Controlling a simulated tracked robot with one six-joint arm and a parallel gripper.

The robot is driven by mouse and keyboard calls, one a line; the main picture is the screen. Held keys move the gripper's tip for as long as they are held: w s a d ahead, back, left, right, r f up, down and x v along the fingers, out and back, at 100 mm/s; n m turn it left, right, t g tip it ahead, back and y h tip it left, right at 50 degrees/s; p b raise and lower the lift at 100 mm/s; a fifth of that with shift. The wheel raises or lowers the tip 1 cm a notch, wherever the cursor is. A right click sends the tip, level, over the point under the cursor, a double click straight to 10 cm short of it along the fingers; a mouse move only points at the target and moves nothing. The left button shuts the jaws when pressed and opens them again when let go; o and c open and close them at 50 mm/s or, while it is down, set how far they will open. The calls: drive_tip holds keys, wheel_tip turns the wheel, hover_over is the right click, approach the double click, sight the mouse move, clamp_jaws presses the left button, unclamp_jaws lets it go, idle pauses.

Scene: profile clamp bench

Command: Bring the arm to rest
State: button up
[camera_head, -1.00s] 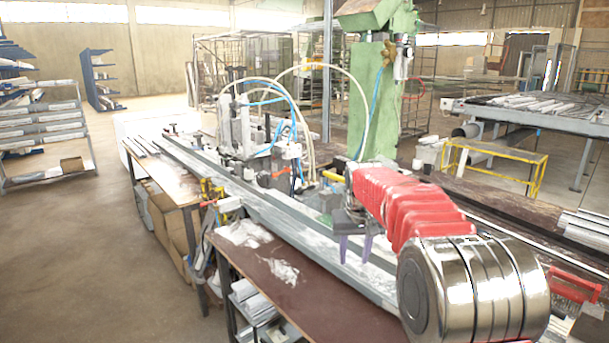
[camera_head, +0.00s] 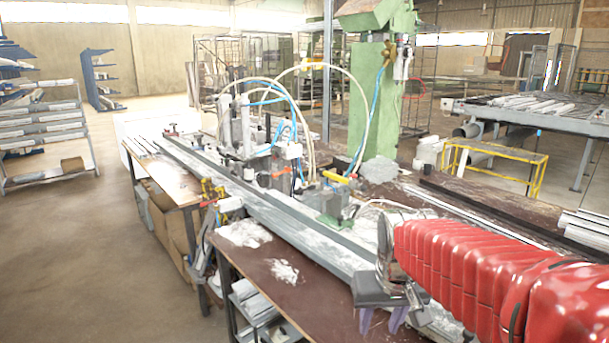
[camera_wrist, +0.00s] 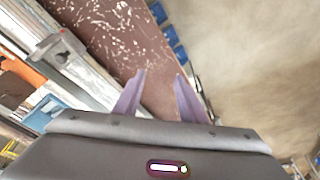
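My gripper (camera_head: 382,318) is at the lower right in the head view, at the end of my red-sleeved arm, above the near end of the bench. In the wrist view its two purple fingers (camera_wrist: 158,95) stand apart with nothing between them. Below them is the brown bench top (camera_wrist: 112,30), dusted with white shavings. The bench (camera_head: 310,290) with its long metal profile rail (camera_head: 290,228) runs from the upper left to the lower right in the head view. The fingertips are partly cut off by perspective there, so their height above the bench is hard to tell.
The clamp unit with hoses (camera_head: 245,130) stands on the rail, and a green machine column (camera_head: 372,100) rises behind it. A yellow frame (camera_head: 500,165) stands at the right. The floor (camera_head: 90,250) at the left is clear.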

drive_tip(key=s+d+t, duration=0.1)
drive_tip(key=s+t, duration=0.1)
drive_tip(key=s, duration=1.4)
drive_tip(key=shift+s+r, duration=0.25)
drive_tip(key=shift+r, duration=0.15)
drive_tip(key=shift+c, duration=0.7)
idle(0.6)
